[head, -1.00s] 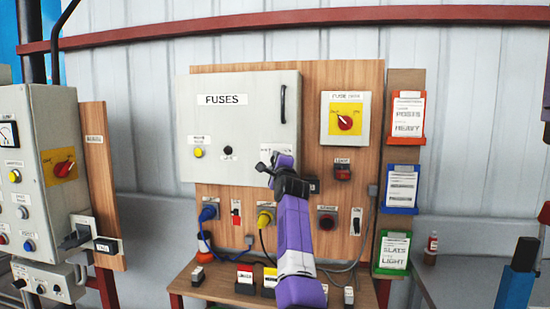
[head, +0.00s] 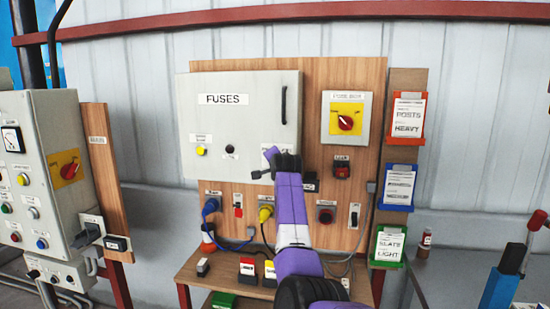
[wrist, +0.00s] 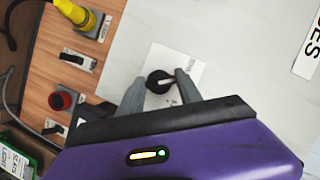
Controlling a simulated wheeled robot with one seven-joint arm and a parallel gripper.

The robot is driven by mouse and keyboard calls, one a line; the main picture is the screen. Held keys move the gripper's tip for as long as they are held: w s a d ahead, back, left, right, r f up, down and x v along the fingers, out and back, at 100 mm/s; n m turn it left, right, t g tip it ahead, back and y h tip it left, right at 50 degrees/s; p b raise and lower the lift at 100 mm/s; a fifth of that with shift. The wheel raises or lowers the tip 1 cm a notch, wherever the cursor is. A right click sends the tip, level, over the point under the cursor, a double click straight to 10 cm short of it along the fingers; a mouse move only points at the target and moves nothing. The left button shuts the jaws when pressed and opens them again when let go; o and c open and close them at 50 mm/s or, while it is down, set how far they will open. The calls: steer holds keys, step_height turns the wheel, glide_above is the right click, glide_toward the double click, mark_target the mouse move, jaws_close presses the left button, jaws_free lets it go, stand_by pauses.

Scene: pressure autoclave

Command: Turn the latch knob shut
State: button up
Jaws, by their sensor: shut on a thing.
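The latch knob (wrist: 159,82) is small and black, with a pale line across it. It sits on a white label on the grey door of the fuse cabinet (head: 225,125). In the wrist view my gripper (wrist: 160,86) has one grey finger on each side of the knob and is shut on it. In the head view my gripper (head: 264,163) is at the lower right of the cabinet door, below the door's black handle (head: 284,105). There my gripper and arm hide the knob.
A red rotary switch (head: 346,122) is to the right. A shelf (head: 225,276) with small blocks is underneath. A grey control box (head: 60,150) is at left.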

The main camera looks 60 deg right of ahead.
steer(key=shift+n+g+p, duration=0.4)
steer(key=shift+n+p, duration=0.05)
steer(key=shift+n, duration=0.25)
steer(key=shift+f, duration=0.1)
steer(key=o, duration=1.4)
steer(key=shift+b+v, duration=1.05)
steer(key=shift+v, duration=2.85)
